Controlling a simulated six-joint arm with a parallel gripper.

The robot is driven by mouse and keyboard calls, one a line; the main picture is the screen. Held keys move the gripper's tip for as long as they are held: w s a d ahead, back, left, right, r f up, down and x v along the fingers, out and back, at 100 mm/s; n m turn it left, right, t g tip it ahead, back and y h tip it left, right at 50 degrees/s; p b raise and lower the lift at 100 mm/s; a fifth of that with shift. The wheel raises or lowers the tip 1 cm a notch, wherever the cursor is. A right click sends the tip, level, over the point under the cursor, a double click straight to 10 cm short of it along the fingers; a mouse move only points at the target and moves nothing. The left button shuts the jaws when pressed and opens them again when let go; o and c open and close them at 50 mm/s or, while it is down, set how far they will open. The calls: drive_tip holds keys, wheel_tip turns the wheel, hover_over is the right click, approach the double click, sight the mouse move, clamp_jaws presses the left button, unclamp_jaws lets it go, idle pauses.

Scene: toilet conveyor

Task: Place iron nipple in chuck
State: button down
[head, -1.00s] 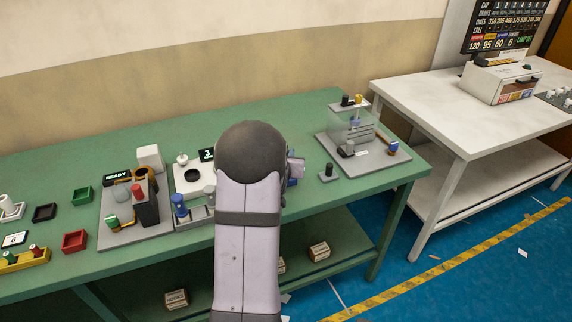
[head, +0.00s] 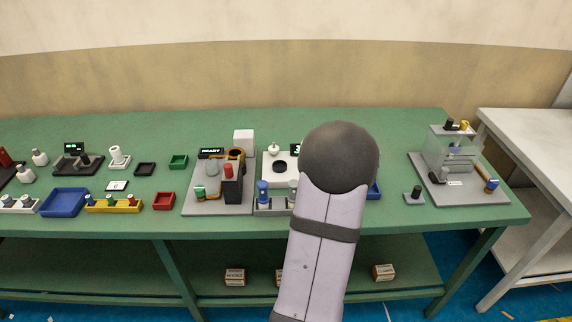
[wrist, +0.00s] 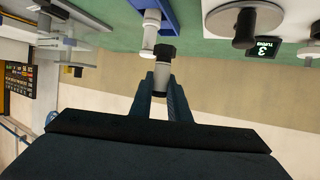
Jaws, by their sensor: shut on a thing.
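My gripper (wrist: 162,100) is shut on a grey cylindrical piece with a black end (wrist: 163,52), which looks like the iron nipple. The black end points away from my palm. In the head view my arm hides the gripper and the held piece. A dark round part on a white block, which may be the chuck, sits left of my arm (head: 280,166). In the wrist view it appears at the upper right (wrist: 245,25), beside the display reading 3 turns (wrist: 266,48). The held piece is apart from it.
A blue rack (wrist: 167,12) with a white fitting (wrist: 150,30) is close to the held piece in the wrist view. A grey fixture plate with a READY sign (head: 217,200) stands farther left. A clear-walled station (head: 425,170) stands right. Green bench top is free behind.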

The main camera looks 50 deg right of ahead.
drive_tip(key=w+a+r+n+t+y+p, duration=0.1)
drive_tip(key=w+a+r+n+t+y, duration=0.15)
drive_tip(key=w, duration=0.55)
drive_tip(key=w+a+r+n+t+y+p, duration=0.1)
drive_tip(key=w+a+n+t, duration=0.25)
drive_tip(key=w, duration=0.45)
drive_tip(key=n+t+y, duration=0.2)
drive_tip(key=n+y, duration=0.1)
drive_tip(key=y, duration=0.1)
hover_over(280, 167)
drive_tip(key=shift+w+a+r+h, duration=0.1)
drive_tip(key=shift+h, duration=0.25)
drive_tip(key=shift+m+g, duration=0.3)
drive_tip(key=shift+g, duration=0.1)
drive_tip(key=shift+f+b, duration=0.4)
drive_tip(key=shift+f, duration=4.6)
drive_tip(key=shift+f, duration=0.15)
drive_tip(key=shift+f, duration=0.1)
drive_tip(key=c, duration=1.7)
unclamp_jaws()
